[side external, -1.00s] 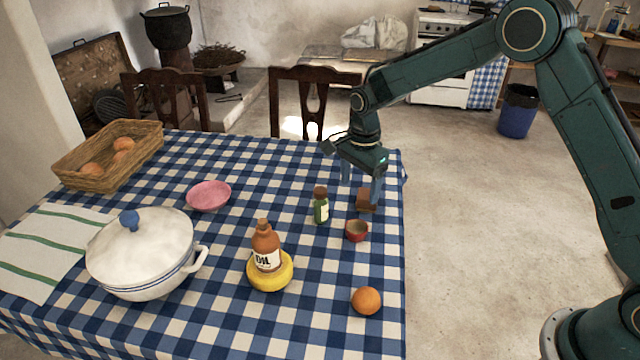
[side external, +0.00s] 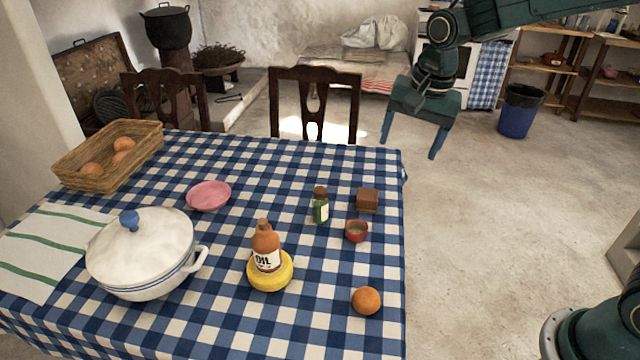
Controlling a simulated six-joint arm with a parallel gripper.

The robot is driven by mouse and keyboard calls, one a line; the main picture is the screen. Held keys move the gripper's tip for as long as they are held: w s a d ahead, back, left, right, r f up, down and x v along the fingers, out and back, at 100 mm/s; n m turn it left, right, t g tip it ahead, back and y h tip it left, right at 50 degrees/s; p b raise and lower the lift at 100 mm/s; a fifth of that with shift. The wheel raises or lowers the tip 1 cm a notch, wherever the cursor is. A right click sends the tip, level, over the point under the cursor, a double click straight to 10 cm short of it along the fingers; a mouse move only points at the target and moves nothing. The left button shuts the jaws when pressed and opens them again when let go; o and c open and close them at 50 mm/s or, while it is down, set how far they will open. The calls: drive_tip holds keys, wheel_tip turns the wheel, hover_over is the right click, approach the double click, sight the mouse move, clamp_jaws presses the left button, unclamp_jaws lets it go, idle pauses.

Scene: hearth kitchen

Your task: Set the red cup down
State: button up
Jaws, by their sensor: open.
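The small red cup (side external: 357,231) stands upright on the blue-and-white checked tablecloth (side external: 330,270), near the table's right edge. A small brown block (side external: 367,200) sits just behind it, and a green jar with a brown lid (side external: 321,205) stands to its left. My gripper (side external: 410,148) is open and empty, with its two fingers spread wide. It hangs up and to the right of the cup in the picture, beyond the table's right edge and clear of everything on it.
An oil bottle (side external: 265,247) stands on a yellow dish (side external: 270,277). An orange (side external: 367,300) lies near the front right. A pink bowl (side external: 209,196), white lidded pot (side external: 143,255), striped towel (side external: 45,250) and basket (side external: 105,157) occupy the left. Chairs (side external: 314,95) stand behind.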

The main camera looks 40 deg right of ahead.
drive_tip(key=s+r+n+t, duration=0.1)
drive_tip(key=s+r+n, duration=0.1)
drive_tip(key=s, duration=0.5)
drive_tip(key=s+d+r+n+t, duration=0.1)
drive_tip(key=s+n, duration=0.3)
drive_tip(key=s, duration=0.4)
drive_tip(key=s+d+r+n+t, duration=0.1)
drive_tip(key=s+r+n, duration=0.1)
drive_tip(key=s+n, duration=0.2)
drive_tip(key=s, duration=0.3)
drive_tip(key=shift+s+r, duration=0.4)
drive_tip(key=shift+o, duration=0.4)
drive_tip(key=shift+s+f+n+t, duration=0.3)
drive_tip(key=shift+s+n, duration=0.2)
drive_tip(key=shift+s, duration=0.2)
drive_tip(key=shift+w, duration=0.1)
